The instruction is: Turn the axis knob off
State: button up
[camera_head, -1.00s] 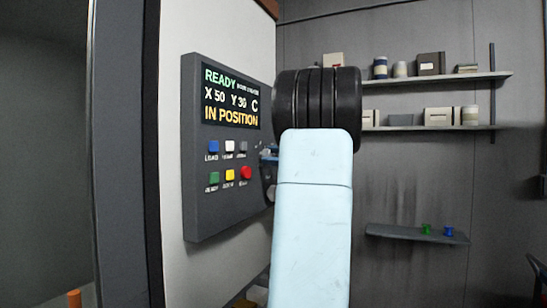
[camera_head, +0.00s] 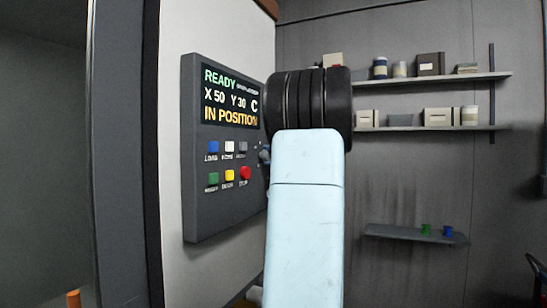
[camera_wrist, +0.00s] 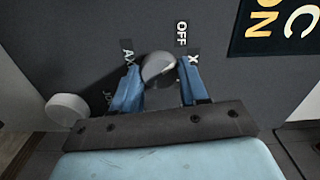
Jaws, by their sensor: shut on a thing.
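The axis knob (camera_wrist: 159,68) is a round grey knob on the dark control panel (camera_head: 222,215). In the wrist view, an "OFF" label and an "X" label stand beside it, and a partly covered label starting with "A" is to its left. My gripper (camera_wrist: 160,85) has its two blue fingers on either side of the knob and is shut on it. The knob's pointer direction cannot be told. In the head view my arm hides the knob and most of the gripper.
A second pale knob (camera_wrist: 68,108) is to the left in the wrist view. The panel's screen (camera_head: 230,96) reads READY, X 50, Y 30, IN POSITION. Several coloured buttons, including a red one (camera_head: 245,173), sit below it. Shelves (camera_head: 435,78) with containers hang on the back wall.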

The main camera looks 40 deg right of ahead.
jog(key=shift+d+f+n, duration=0.15)
jog(key=shift+f+n, duration=0.05)
jog(key=shift+n, duration=0.6)
jog(key=o, duration=0.9)
jog(key=shift+c, duration=0.2)
jog(key=shift+o, duration=1)
jog(key=shift+r+n, duration=0.1)
jog(key=shift+n, duration=0.2)
jog(key=v, duration=1.3)
jog(key=shift+s, duration=0.4)
jog(key=shift+w, duration=0.1)
